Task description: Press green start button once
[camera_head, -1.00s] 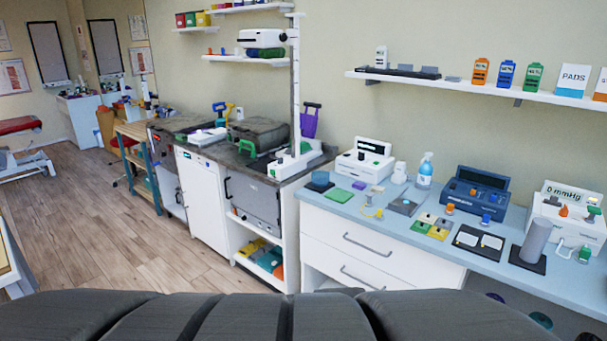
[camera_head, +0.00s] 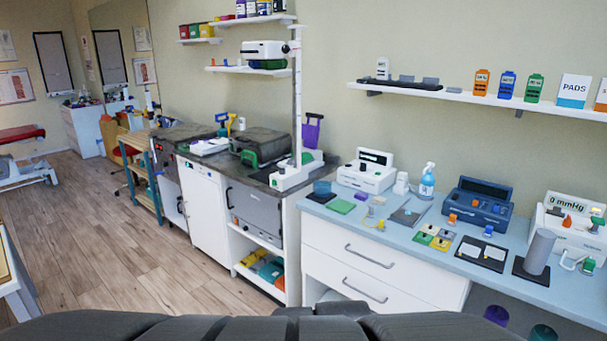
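Small green parts that could be a button show in several places, and I cannot read a start label on any. One is a green spot (camera_head: 274,184) on the base of the white column device (camera_head: 291,176). Another is a green part (camera_head: 588,266) beside the white "0 mmHg" device (camera_head: 568,232). The white device with a dark display (camera_head: 367,173) stands on the blue counter. My gripper is out of view; the dark padded shape along the bottom edge hides what is below it.
The blue counter (camera_head: 405,240) with drawers runs along the right wall, holding a blue device (camera_head: 478,204), a spray bottle (camera_head: 427,182) and a grey cylinder (camera_head: 539,252). A wall shelf (camera_head: 480,99) hangs above. Wooden floor (camera_head: 110,240) is open at left.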

